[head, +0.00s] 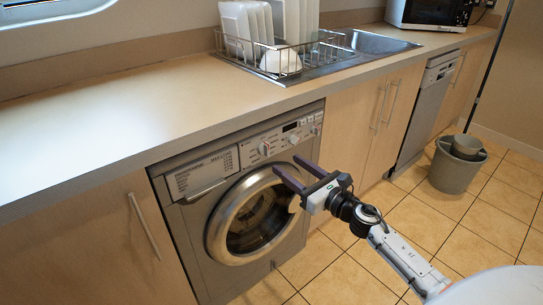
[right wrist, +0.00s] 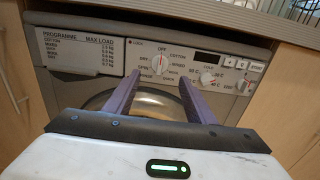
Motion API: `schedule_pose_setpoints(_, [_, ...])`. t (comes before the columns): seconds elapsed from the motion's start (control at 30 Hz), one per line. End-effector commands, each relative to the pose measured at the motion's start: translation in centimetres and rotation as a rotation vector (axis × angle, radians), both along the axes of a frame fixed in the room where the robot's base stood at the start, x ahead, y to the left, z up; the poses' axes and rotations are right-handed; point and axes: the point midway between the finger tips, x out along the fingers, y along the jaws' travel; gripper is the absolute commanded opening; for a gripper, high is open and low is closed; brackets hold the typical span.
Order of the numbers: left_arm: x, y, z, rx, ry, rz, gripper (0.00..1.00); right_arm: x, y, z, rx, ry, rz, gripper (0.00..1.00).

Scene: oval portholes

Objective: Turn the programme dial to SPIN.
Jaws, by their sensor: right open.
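The programme dial (head: 265,148) is a round pale knob with a red mark on the washing machine's front panel. In the right wrist view the dial (right wrist: 159,64) sits inside a ring of labels, with OFF at the top and SPIN at the lower left. Its red mark looks roughly upright, but is too small to read surely. My right gripper (head: 286,164) is open and empty, with its two dark purple fingers pointing at the panel. In the right wrist view its fingertips (right wrist: 159,80) are just below the dial and apart from it. My left gripper is out of view.
A second knob (head: 293,139) sits right of the dial, below a small display (right wrist: 205,57). The round door (head: 215,238) is below the panel, and the worktop (head: 100,125) overhangs above. A grey bucket (head: 452,172) stands on the floor at right.

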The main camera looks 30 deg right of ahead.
Motion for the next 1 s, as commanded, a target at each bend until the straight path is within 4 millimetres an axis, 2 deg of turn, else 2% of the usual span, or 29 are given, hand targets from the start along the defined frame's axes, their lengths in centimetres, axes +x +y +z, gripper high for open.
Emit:
schedule_pose_setpoints(0.3, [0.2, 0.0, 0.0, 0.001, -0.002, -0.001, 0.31, 5.8, 0.5, 0.1, 0.008, -0.001, -0.002, 0.50])
schedule_pose_setpoints(0.5, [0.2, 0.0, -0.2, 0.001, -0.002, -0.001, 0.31, 8.1, 0.7, 0.0, 0.008, 0.000, -0.002, 0.50])
schedule_pose_setpoints(0.9, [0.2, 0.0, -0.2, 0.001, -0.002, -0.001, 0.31, 8.8, 0.8, 0.0, 0.008, 0.001, -0.002, 0.50])
schedule_pose_setpoints(1.0, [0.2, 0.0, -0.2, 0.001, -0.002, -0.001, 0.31, 8.8, 0.8, 0.0, 0.008, 0.001, -0.002, 0.33])
